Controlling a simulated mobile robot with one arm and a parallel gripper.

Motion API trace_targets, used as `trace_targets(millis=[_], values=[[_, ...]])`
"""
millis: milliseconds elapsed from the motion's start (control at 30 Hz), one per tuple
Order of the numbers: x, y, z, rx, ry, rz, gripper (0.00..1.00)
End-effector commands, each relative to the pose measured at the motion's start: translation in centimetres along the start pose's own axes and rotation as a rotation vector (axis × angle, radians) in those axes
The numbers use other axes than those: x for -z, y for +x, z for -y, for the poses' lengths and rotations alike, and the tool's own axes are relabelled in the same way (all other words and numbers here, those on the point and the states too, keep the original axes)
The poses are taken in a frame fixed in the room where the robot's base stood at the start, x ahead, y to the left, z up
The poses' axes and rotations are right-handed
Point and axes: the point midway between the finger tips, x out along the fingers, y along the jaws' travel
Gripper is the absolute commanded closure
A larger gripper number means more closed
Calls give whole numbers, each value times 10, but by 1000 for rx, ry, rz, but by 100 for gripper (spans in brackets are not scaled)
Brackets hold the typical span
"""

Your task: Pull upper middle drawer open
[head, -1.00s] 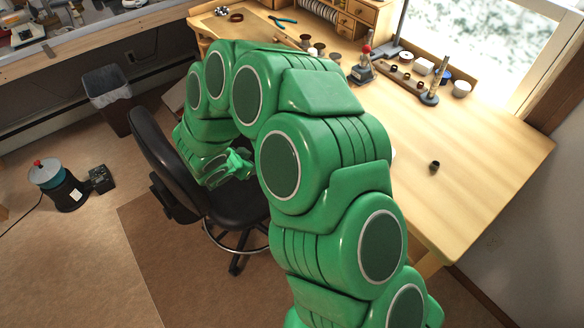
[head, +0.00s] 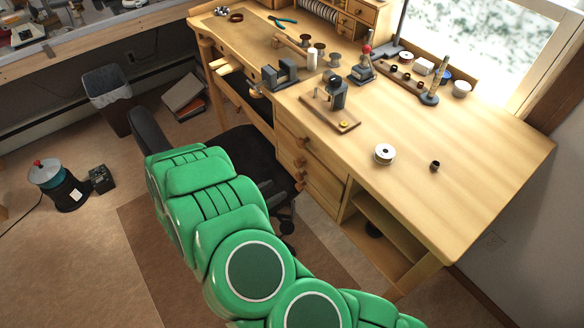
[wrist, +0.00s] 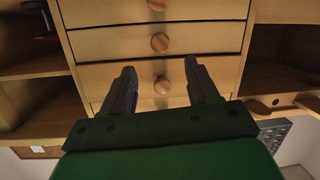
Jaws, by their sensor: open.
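The wooden desk's middle drawer stack (head: 322,178) shows in the head view, with several round knobs down its front. Its topmost drawer carries the highest knob (head: 305,142). No drawer there visibly stands out. In the wrist view, three drawer fronts with round wooden knobs fill the middle. My gripper (wrist: 160,78) is open and empty. Its two dark fingers point at the drawer front, one on each side of the lowest-pictured knob (wrist: 162,87), and appear apart from it. I cannot tell the remaining distance. My gripper is hidden in the head view behind my green arm.
A black office chair (head: 150,132) stands by the desk, partly behind my arm. Open shelves (head: 385,225) lie right of the drawers. The desktop (head: 450,165) holds a white spool (head: 384,154), a small dark cup (head: 435,165) and tools. A bin (head: 105,90) stands left.

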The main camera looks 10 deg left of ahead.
Motion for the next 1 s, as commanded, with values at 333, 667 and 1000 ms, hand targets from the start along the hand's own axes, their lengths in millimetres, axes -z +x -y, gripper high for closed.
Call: trace_targets(millis=[333, 667, 1000], values=[[8, 14, 3, -58, 37, -242, 40], [17, 15, 5, -93, 85, -454, 40], [24, 9, 5, -111, 123, -589, 40]])
